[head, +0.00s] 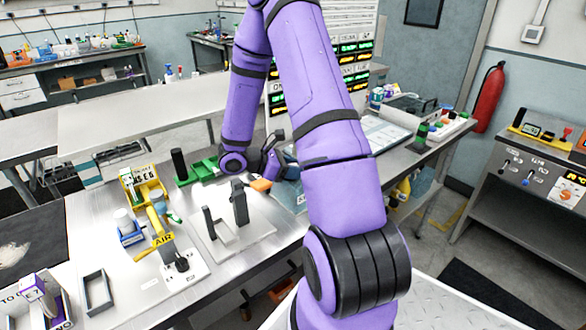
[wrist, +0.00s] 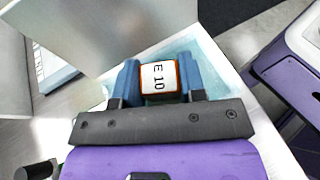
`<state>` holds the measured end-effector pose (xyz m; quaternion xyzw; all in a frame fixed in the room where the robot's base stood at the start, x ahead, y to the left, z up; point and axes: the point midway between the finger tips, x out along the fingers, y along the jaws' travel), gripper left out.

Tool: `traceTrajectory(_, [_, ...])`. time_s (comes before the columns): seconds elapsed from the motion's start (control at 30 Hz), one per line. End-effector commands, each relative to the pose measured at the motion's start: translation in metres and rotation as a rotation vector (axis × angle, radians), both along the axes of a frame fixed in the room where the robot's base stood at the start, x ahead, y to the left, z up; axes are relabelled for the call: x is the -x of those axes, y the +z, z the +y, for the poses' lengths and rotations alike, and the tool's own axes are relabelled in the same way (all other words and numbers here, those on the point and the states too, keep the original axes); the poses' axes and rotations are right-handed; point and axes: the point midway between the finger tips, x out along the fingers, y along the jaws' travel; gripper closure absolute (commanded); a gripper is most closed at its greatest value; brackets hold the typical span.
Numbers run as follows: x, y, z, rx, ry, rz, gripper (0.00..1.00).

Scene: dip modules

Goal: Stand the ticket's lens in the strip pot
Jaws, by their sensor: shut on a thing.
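My gripper (wrist: 159,72) has its two blue fingers closed on an orange-edged piece with a white label reading "E 10" (wrist: 158,78). The piece sits between the fingers, its lower part hidden by the gripper body. A pale blue, shallow-looking surface (wrist: 208,58) lies beyond and below it; I cannot tell whether the piece touches it. A yellow stand (head: 150,190) holds a ticket (head: 143,174), whose print is too small to read surely. I cannot surely pick out the strip pot.
A pale plate with dark upright posts (head: 240,203) stands mid-bench, an orange piece (head: 261,184) close by. A yellow AIR fixture (head: 160,240), a blue holder with a white cup (head: 130,238) and an open grey frame (head: 96,292) stand left. A green fixture (head: 203,168) is behind.

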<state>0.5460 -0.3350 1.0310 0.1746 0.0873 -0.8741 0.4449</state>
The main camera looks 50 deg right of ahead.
Motion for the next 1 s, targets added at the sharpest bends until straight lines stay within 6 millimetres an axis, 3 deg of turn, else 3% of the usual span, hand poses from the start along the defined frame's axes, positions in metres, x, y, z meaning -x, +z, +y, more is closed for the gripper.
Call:
traceTrajectory(0.3, [0.0, -0.002, 0.0, -0.001, 0.0, 0.001, 0.98])
traceTrajectory(0.33, [0.0, -0.003, 0.0, -0.001, 0.0, 0.001, 0.6])
traceTrajectory(0.43, [0.0, -0.002, 0.0, 0.0, 0.0, 0.0, 0.37])
traceTrajectory(0.8, [-0.001, 0.001, 0.0, 0.001, 0.001, -0.001, 0.37])
traceTrajectory(1.0, [-0.017, 0.012, 0.023, 0.001, 0.005, 0.0, 0.37])
